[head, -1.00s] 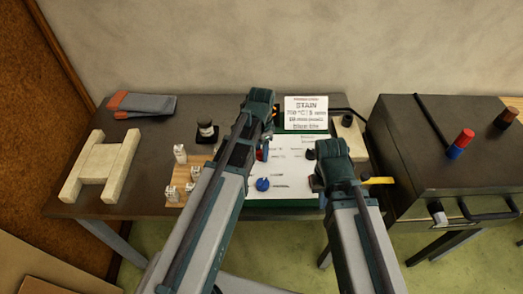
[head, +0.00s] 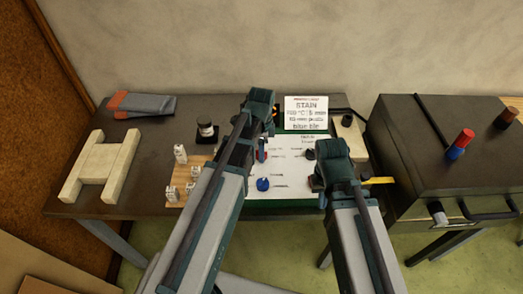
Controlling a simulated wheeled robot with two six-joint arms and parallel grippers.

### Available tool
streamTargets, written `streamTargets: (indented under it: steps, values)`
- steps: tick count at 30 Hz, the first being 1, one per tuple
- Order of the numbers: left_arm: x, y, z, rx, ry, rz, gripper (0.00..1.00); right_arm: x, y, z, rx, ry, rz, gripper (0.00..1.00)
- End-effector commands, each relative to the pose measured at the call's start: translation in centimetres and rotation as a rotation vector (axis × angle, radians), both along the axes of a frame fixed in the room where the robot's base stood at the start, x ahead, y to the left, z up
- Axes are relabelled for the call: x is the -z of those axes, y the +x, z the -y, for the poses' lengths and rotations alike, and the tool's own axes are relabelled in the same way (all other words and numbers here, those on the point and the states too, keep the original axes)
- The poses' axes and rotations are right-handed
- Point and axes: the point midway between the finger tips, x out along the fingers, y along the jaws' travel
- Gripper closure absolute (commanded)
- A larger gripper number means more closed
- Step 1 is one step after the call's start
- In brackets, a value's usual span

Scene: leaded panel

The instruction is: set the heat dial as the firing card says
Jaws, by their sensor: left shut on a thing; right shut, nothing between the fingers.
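My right gripper (head: 316,184) is shut and empty at the panel's right side.
A dark kiln-like box (head: 440,150) with red-blue and dark cylinders on top stands at the right. A wooden block (head: 183,191) with white pieces, a dark jar (head: 206,131), gloves (head: 142,104) and a pale H-shaped frame (head: 101,166) occupy the left. A yellow piece (head: 380,180) lies beside my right gripper.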

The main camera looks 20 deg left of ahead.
Motion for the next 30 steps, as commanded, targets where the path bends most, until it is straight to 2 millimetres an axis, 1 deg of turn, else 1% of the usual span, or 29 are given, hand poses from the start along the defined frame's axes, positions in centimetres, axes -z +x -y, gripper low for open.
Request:
streamTargets:
  steps: [9, 10, 14, 15, 24, 30]
  values:
    - [0.0, 0.0, 0.0, 0.003, 0.0, 0.0, 1.0, 0.0, 0.0, 0.0, 0.0, 0.0, 0.0, 1.0]
    - [0.0, 0.0, 0.0, 0.003, 0.0, 0.0, 0.44, 0.0, 0.0, 0.0, 0.0, 0.0, 0.0, 1.0]
    - [0.0, 0.0, 0.0, 0.002, 0.0, 0.0, 0.2, 0.0, 0.0, 0.0, 0.0, 0.0, 0.0, 1.0]
    - [0.0, 0.0, 0.0, 0.002, 0.0, 0.0, 0.19, 0.0, 0.0, 0.0, 0.0, 0.0, 0.0, 1.0]
    - [-0.1, 0.0, 0.0, 0.001, 0.0, 0.0, 0.19, -0.1, 0.0, 0.0, 0.0, 0.0, 0.0, 1.0]
    - [-1.1, 0.0, 0.0, 0.001, 0.0, 0.0, 0.19, -1.0, 0.0, 0.0, 0.0, 0.0, 0.0, 1.0]
